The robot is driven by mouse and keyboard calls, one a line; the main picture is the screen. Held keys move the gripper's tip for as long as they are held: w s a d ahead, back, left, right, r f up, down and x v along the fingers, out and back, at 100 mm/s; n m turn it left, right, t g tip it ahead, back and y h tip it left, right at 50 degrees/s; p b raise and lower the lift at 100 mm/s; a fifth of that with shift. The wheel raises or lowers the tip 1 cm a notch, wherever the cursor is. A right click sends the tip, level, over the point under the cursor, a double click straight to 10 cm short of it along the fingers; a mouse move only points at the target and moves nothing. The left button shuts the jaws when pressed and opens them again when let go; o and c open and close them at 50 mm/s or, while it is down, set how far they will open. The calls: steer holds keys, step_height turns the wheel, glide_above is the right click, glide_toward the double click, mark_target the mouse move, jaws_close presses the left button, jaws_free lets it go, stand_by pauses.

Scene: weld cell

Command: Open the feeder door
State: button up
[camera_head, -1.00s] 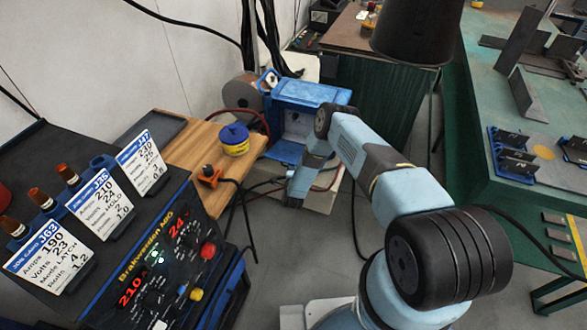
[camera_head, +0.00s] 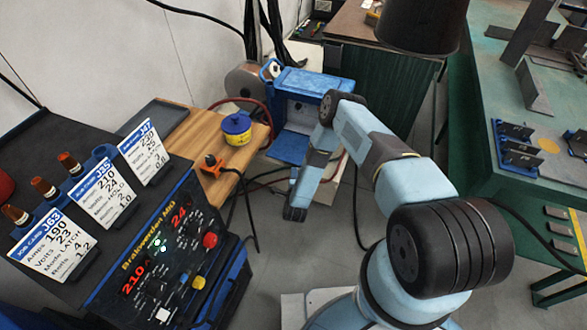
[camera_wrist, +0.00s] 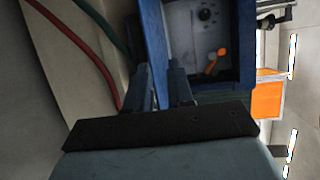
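The blue wire feeder (camera_head: 315,83) stands at the back centre in the head view. Its front shows an open bay with a pale interior, and a blue panel (camera_head: 288,148), apparently the lowered door, juts out at its lower edge. In the wrist view the bay's pale interior (camera_wrist: 203,58) shows a dark knob and an orange lever (camera_wrist: 216,61) inside a blue frame. My gripper (camera_wrist: 164,72) has its two fingers apart, by the frame's near-left edge. I see nothing clearly held between them; contact with the feeder cannot be told. My wrist hangs in front of the feeder in the head view.
A red hose (camera_wrist: 82,48) and a green cable (camera_wrist: 103,25) run beside my gripper. A wooden bench (camera_head: 205,140) with a yellow-blue tub (camera_head: 237,130) stands left of the feeder. The welder (camera_head: 165,255) is at front left, a green table (camera_head: 490,90) at right.

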steer(key=shift+s+r, duration=0.1)
steer(key=shift+s, duration=0.9)
